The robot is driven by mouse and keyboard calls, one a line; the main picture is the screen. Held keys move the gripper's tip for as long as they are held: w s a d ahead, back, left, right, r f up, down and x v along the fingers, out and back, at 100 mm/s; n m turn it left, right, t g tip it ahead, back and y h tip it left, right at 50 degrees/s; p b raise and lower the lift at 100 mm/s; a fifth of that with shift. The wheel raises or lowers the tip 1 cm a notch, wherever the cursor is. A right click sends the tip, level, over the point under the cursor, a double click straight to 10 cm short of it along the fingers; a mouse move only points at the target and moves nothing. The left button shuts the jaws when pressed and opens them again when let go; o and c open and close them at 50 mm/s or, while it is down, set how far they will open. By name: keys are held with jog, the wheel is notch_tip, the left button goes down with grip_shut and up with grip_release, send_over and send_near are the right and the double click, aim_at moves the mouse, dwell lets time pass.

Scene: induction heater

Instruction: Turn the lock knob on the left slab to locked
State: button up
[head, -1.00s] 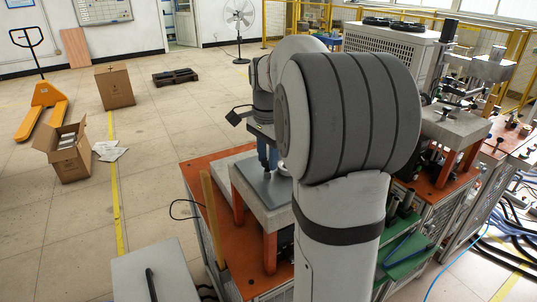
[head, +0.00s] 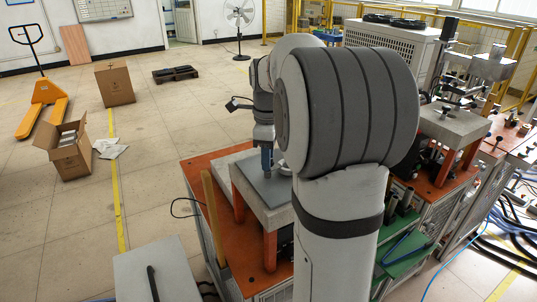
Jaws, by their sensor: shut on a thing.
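The left slab (head: 262,196) is a grey plate on orange legs, standing on the orange-topped bench. My gripper (head: 267,170) points straight down at the slab's far part, with its blue fingers at the slab surface. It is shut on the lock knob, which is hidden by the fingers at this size. I cannot read the knob's angle. A small pale round part (head: 284,168) shows just right of the fingers, partly behind my arm. My large grey arm links cover the slab's right side.
An orange-topped bench (head: 200,170) carries the slab, with a wooden post (head: 214,215) at its left edge. A second slab (head: 452,127) with fixtures stands to the right. Cartons (head: 115,84) and a yellow pallet truck (head: 42,108) are on open floor at left.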

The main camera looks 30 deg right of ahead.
jog(key=shift+m, duration=0.6)
jog(key=o, duration=1)
jog(key=shift+c, duration=0.2)
jog(key=shift+r, duration=0.15)
notch_tip(320, 180, up, 8)
jog(key=shift+f, duration=0.2)
